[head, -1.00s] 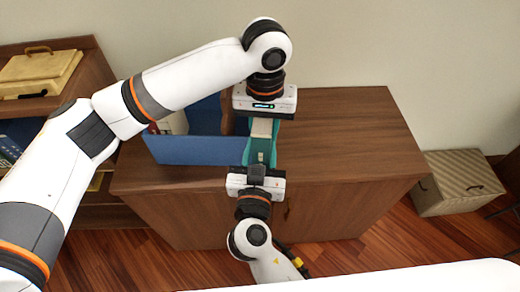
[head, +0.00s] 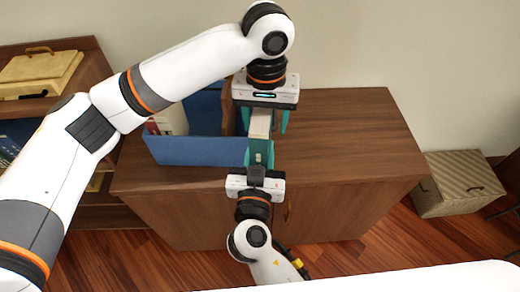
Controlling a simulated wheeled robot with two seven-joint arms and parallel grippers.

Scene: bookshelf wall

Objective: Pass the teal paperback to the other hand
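The teal paperback (head: 262,148) stands upright above the front of the cabinet, its pale page edge facing up. My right gripper (head: 257,172), coming from below, is shut on the near end of the book. My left gripper (head: 264,118) is at the far end of the book. Its fingers are spread, one on each side of the book with a gap on the right side. Part of the book's far end is hidden beneath the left gripper's body.
A wooden cabinet (head: 345,140) lies beneath both grippers; its right half of the top is clear. A blue holder (head: 195,150) with books stands just left of the paperback. A shelf with a beige box (head: 40,72) is at left, a woven box (head: 458,183) on the floor at right.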

